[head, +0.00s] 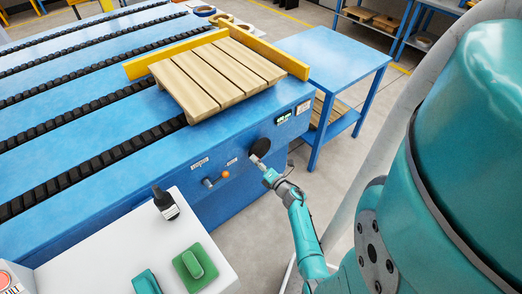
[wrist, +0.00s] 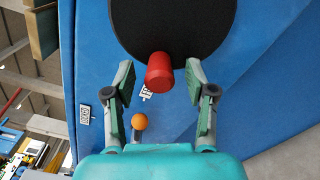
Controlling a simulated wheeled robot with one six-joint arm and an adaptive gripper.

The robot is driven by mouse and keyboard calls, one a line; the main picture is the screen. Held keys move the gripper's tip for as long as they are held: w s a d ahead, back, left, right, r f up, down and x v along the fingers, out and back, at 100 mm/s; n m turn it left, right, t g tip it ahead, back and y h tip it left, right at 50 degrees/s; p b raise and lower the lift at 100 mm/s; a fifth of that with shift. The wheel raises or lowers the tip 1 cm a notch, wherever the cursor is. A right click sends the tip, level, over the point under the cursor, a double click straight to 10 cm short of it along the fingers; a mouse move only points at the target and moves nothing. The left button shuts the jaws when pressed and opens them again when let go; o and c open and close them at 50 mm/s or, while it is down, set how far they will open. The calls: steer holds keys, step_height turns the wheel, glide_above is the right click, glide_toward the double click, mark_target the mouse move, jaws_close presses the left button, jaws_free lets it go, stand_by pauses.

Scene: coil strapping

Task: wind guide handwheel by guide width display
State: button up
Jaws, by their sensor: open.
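The guide handwheel is a dark disc (head: 260,146) on the front face of the blue machine. In the wrist view the disc (wrist: 205,25) fills the top, with a red handle (wrist: 159,74) sticking out towards me. My gripper (wrist: 160,82) is open, with one finger on each side of the red handle and a visible gap on both sides. In the head view my gripper (head: 261,168) is right at the wheel's lower edge and hides part of it. The width display (head: 283,118), small with green lit figures, is above and right of the wheel; its figures are unreadable.
A crank with an orange knob (head: 225,174) is left of the wheel. A wooden pallet (head: 215,78) lies against yellow guide bars (head: 262,54) on the machine top. A blue side table (head: 340,60) stands to the right. A white bench (head: 110,250) with green items is in front.

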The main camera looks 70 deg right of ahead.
steer(key=m, duration=0.5)
steer(key=shift+m, duration=0.3)
steer(key=m, duration=0.4)
steer(key=shift+r+m, duration=0.1)
steer(key=shift+m, duration=0.3)
steer(key=shift+s+d, duration=0.1)
jaws_close()
steer(key=shift+f+n, duration=0.2)
steer(key=shift+n, duration=0.2)
steer(key=n, duration=0.1)
steer(key=f+n, duration=0.1)
steer(key=n, duration=0.2)
steer(key=shift+s+d+f, duration=0.1)
steer(key=shift+d+f, duration=0.1)
steer(key=shift+d, duration=0.05)
